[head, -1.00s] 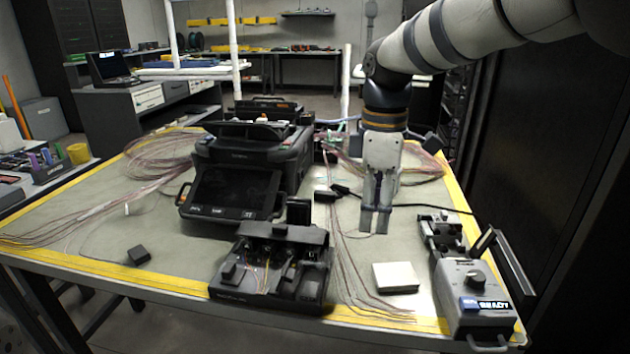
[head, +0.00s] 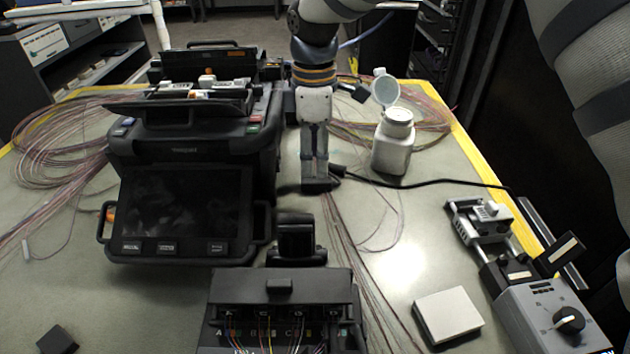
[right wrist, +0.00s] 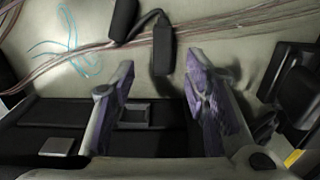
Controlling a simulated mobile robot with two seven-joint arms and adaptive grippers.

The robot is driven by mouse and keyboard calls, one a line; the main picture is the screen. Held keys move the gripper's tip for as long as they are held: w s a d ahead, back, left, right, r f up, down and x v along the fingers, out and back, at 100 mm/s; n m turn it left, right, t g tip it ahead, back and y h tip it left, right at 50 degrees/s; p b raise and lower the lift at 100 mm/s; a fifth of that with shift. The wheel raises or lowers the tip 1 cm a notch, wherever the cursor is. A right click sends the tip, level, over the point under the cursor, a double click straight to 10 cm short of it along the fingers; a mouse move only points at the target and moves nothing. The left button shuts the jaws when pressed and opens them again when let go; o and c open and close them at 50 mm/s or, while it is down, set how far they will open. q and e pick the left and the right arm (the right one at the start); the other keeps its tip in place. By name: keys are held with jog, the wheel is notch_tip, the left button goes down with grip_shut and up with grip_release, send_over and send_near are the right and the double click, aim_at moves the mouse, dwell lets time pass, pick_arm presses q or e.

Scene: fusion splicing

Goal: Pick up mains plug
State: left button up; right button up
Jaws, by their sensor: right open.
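The mains plug appears as a small black block (head: 322,187) on the table, under my right gripper (head: 314,180) in the head view. A black cable end (head: 338,171) lies beside it. In the right wrist view my right gripper (right wrist: 158,72) is open, its purple-lined fingers apart. The black block (right wrist: 163,48) sits in line with the gap, just beyond the fingertips, and is not gripped. A second black piece (right wrist: 123,18) lies beyond the left finger, with a short dark lead between the two. I cannot tell for certain which is the plug. My left gripper is out of view.
The black splicer (head: 185,150) stands close left of the gripper. A white bottle (head: 392,145) with its lid up is to the right. Loose fibres (head: 345,235) cross the table. A white pad (head: 448,314) and grey device (head: 550,310) are front right.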

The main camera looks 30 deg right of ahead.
aim_at(318, 180)
jog(key=f, duration=0.5)
jog(key=shift+s+d, duration=0.25)
jog(key=shift+s, duration=0.05)
jog(key=shift+r, duration=0.1)
grip_shut()
